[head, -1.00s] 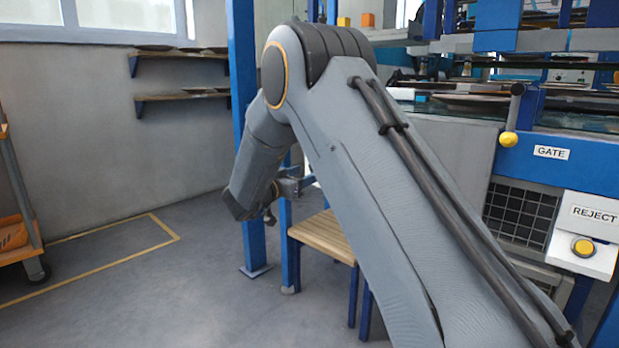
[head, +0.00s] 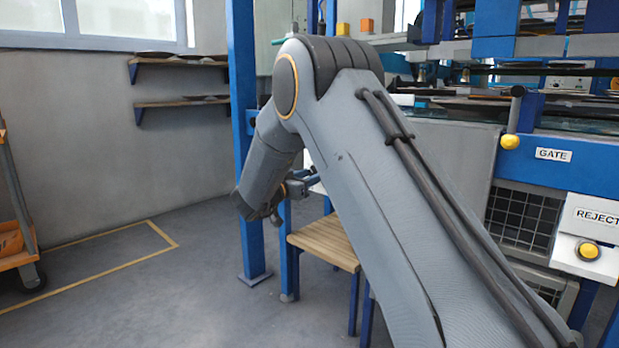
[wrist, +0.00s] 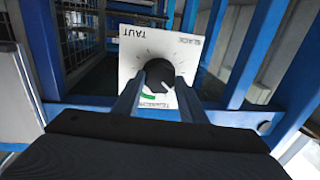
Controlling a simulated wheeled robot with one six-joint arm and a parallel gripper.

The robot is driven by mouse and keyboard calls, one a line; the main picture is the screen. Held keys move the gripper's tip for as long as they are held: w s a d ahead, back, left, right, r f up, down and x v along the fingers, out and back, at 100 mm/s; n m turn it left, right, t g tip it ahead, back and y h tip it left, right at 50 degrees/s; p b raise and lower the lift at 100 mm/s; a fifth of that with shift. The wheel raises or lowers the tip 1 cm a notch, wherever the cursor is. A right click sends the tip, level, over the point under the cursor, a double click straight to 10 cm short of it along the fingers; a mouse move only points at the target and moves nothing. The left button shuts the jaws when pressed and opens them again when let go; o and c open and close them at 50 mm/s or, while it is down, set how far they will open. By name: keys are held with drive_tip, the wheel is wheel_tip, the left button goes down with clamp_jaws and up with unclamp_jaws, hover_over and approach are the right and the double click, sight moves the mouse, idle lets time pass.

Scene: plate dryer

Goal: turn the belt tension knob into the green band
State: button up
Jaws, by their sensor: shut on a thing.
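The belt tension knob (wrist: 160,75) is round and black, on a white dial plate (wrist: 186,53). The plate reads TAUT at upper left and SLACK at upper right, and looks turned over in the wrist view. My gripper (wrist: 158,84) has its two blue fingers closed on the knob, one on each side. A short green band (wrist: 149,97) shows below the knob, between the fingers. A pale mark shows on the knob's lower part; its exact aim is hard to read. In the head view, my gripper is small beside the blue post and the knob cannot be made out.
Blue frame posts (head: 243,130) stand close to my gripper. A wooden-topped stool (head: 325,243) is below it. At right are the GATE lever (head: 512,120) and the REJECT button (head: 588,250).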

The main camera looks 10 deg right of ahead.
drive_tip(key=shift+w+a+f+m+g+h+p, duration=0.1)
drive_tip(key=shift+m+h+p, duration=0.5)
drive_tip(key=shift+m, duration=2.05)
drive_tip(key=shift+d+f+m+g+h+p, duration=0.15)
drive_tip(key=shift+m+p, duration=0.85)
drive_tip(key=shift+m, duration=1.7)
drive_tip(key=shift+w+a+r+m+g+h+p, duration=0.15)
drive_tip(key=shift+m+h+p, duration=0.45)
drive_tip(key=shift+m, duration=2.05)
drive_tip(key=shift+s+f, duration=0.1)
drive_tip(key=o, duration=1)
drive_tip(key=shift+o, duration=0.2)
drive_tip(key=p+v, duration=0.3)
drive_tip(key=v, duration=0.4)
drive_tip(key=shift+s+a, duration=0.3)
